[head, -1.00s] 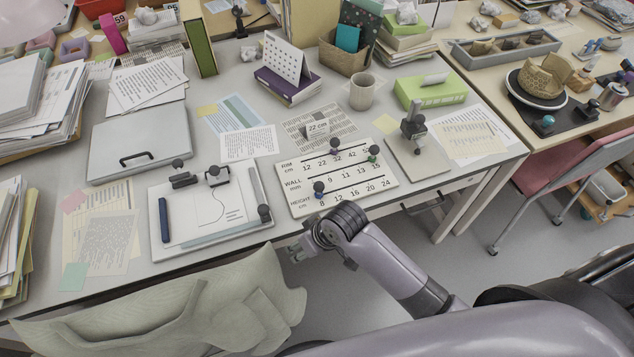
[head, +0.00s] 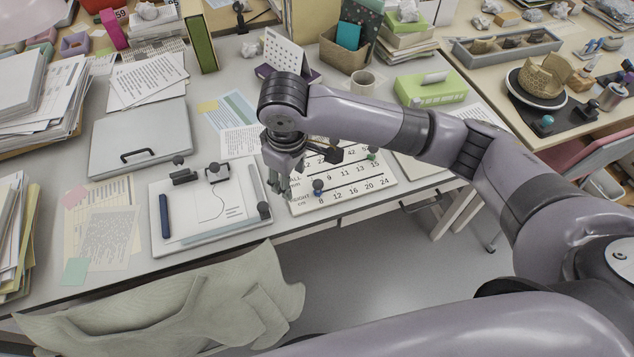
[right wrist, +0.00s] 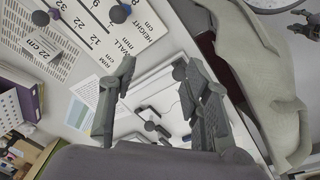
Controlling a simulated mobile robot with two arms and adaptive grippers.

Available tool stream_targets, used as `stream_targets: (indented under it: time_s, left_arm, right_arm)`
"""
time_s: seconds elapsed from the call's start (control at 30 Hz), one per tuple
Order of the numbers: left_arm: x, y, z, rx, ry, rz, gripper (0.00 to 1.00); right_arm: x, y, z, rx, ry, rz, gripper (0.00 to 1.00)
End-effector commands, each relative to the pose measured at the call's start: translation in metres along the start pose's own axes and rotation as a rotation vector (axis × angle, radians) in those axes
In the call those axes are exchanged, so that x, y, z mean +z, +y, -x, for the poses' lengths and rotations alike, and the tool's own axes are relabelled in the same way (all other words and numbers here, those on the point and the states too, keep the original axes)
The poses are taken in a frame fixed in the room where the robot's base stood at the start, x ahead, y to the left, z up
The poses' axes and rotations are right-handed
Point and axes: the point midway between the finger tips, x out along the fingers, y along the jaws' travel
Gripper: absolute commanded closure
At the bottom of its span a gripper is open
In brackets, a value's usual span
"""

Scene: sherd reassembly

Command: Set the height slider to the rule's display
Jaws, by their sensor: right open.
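My arm hides the board's upper left part. A small card reading 22 cm (right wrist: 41,47) shows in the right wrist view. My right gripper (head: 278,188) is open and empty, pointing down at the board's left edge, left of the blue knob.
A drawing board (head: 232,238) with clamps and a blue pen lies just left of the gripper. A green cloth (head: 200,300) hangs at the front edge.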

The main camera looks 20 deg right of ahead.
Motion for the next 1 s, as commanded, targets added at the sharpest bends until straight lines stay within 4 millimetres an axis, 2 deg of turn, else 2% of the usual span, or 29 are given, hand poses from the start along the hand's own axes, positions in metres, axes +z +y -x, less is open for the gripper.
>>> stream_targets:
  time_s: [0.03, 0.13, 0.23, 0.37, 0.57, 1.0]
  left_arm:
    - [0.000, 0.001, 0.000, 0.001, 0.000, 0.000, 0.60]
    - [0.000, 0.002, 0.000, 0.003, 0.001, -0.001, 0.60]
    - [-0.001, 0.003, 0.000, 0.003, 0.001, -0.002, 0.60]
    - [-0.001, 0.003, 0.000, 0.004, 0.001, -0.002, 0.60]
    - [-0.001, 0.003, 0.003, 0.003, 0.001, -0.002, 0.60]
    - [-0.002, 0.002, 0.008, 0.003, 0.002, -0.002, 0.60]
  right_arm:
    - [-0.001, 0.018, 0.008, 0.038, -0.025, -0.019, 0.56]
    - [0.001, 0.039, 0.018, 0.079, -0.067, -0.052, 0.56]
    - [0.003, 0.052, 0.025, 0.103, -0.093, -0.077, 0.56]
    - [0.004, 0.058, 0.022, 0.111, -0.106, -0.089, 0.56]
    - [0.008, 0.061, -0.008, 0.110, -0.109, -0.088, 0.56]
    - [0.018, 0.071, -0.102, 0.111, -0.106, -0.088, 0.56]
